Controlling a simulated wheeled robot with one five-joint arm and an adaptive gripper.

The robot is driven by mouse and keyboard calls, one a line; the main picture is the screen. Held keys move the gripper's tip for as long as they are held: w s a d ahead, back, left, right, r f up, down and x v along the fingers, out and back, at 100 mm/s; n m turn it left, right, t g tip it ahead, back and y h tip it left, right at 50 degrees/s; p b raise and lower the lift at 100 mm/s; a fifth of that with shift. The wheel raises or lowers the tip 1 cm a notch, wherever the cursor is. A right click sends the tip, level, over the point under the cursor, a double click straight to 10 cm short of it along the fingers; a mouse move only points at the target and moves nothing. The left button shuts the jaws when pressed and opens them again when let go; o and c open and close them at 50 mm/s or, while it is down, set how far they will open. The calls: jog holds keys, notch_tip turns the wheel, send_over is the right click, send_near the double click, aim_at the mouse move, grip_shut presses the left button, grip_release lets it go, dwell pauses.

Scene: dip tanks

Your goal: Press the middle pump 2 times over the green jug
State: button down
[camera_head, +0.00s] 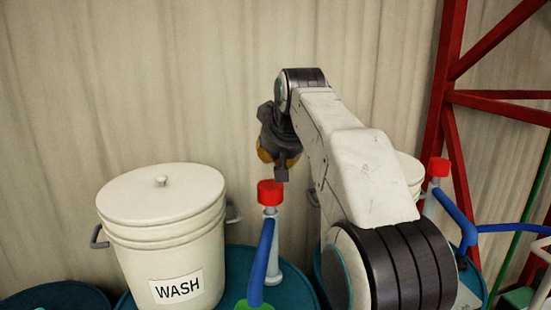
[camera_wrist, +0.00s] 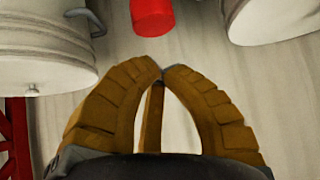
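A pump with a red cap (camera_head: 270,192), grey stem and blue spout (camera_head: 263,255) stands upright on a teal drum (camera_head: 300,290) in the head view. I take it for the middle pump. Its red cap also shows at the top of the wrist view (camera_wrist: 152,15). A bit of green, probably the green jug (camera_head: 254,304), shows under the spout at the bottom edge; the rest is cut off. My gripper (camera_head: 281,174) hangs just above the red cap, seemingly apart from it. In the wrist view its brown fingers (camera_wrist: 163,72) meet at the tips, with nothing between them.
A lidded white bucket marked WASH (camera_head: 165,240) stands left of the pump. Another pump with a red cap (camera_head: 438,167) stands at the right, beside a partly hidden white bucket (camera_head: 411,172). A red steel frame (camera_head: 447,100) rises behind. Another drum (camera_head: 55,297) is at lower left.

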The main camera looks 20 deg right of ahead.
dwell(0.4)
jog(key=c, duration=1.9)
grip_release()
jog(key=shift+f, duration=0.1)
grip_shut()
jog(key=shift+w+r+b, duration=0.15)
jog(key=shift+r+b, duration=0.1)
jog(key=shift+r, duration=0.65)
jog(key=shift+w+r+b, duration=0.1)
jog(key=shift+r+b, duration=0.1)
jog(key=shift+r, duration=0.65)
